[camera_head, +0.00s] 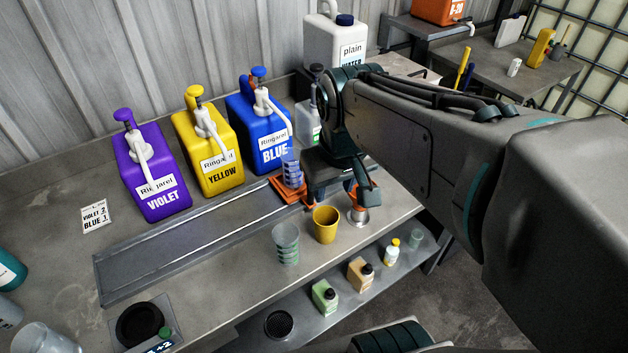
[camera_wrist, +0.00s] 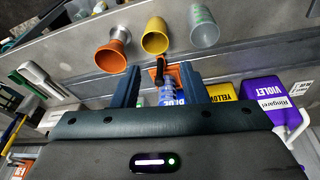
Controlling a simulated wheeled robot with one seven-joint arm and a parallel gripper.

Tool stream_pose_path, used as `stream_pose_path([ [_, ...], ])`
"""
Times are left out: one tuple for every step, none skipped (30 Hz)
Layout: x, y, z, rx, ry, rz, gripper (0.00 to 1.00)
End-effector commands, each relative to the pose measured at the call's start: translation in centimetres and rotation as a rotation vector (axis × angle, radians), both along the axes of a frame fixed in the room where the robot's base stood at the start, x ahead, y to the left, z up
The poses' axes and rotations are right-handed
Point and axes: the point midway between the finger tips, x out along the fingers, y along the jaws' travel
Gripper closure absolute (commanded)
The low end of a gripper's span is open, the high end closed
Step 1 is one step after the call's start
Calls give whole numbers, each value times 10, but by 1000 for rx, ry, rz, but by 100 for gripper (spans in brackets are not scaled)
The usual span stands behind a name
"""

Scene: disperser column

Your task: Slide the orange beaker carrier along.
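The orange beaker carrier (camera_head: 283,190) sits at the right end of the grey rail (camera_head: 190,232), below and slightly right of the blue dispenser. A clear beaker with a bluish tint (camera_head: 292,172) stands on it. In the wrist view, the orange carrier (camera_wrist: 174,73) shows beyond the fingers, with a black upright handle (camera_wrist: 160,68) on its near side. My gripper (camera_head: 340,195) is just right of the carrier. Its two fingers (camera_wrist: 160,85) are wide apart, with the handle in the gap between them and not visibly touched. The arm hides part of this area in the head view.
Violet (camera_head: 150,170), yellow (camera_head: 208,150) and blue (camera_head: 262,130) pump dispensers stand behind the rail. A label card (camera_head: 95,216) lies left. The rail's left stretch is clear.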

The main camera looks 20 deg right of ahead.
Motion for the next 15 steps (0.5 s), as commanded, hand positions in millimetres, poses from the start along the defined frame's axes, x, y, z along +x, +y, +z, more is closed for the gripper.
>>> stream_pose_path([
  [18, 0, -7, -11, 29, 32, 60],
  [28, 1, -8, -18, 45, 53, 60],
  [40, 1, -9, -25, 67, 82, 60],
  [50, 1, -11, -30, 81, 104, 60],
  [59, 0, -13, -34, 97, 125, 60],
  [72, 0, -15, -38, 117, 153, 60],
  [82, 0, -18, -41, 132, 174, 60],
  [91, 0, -21, -43, 147, 196, 60],
  [103, -1, -25, -44, 164, 222, 60],
  [111, -1, -28, -44, 178, 241, 60],
  [119, -1, -31, -44, 190, 259, 60],
  [129, -1, -35, -43, 204, 283, 60],
  [135, -1, -38, -42, 215, 298, 60],
  [141, -2, -40, -41, 222, 314, 60],
  [148, -2, -43, -39, 232, 330, 60],
])
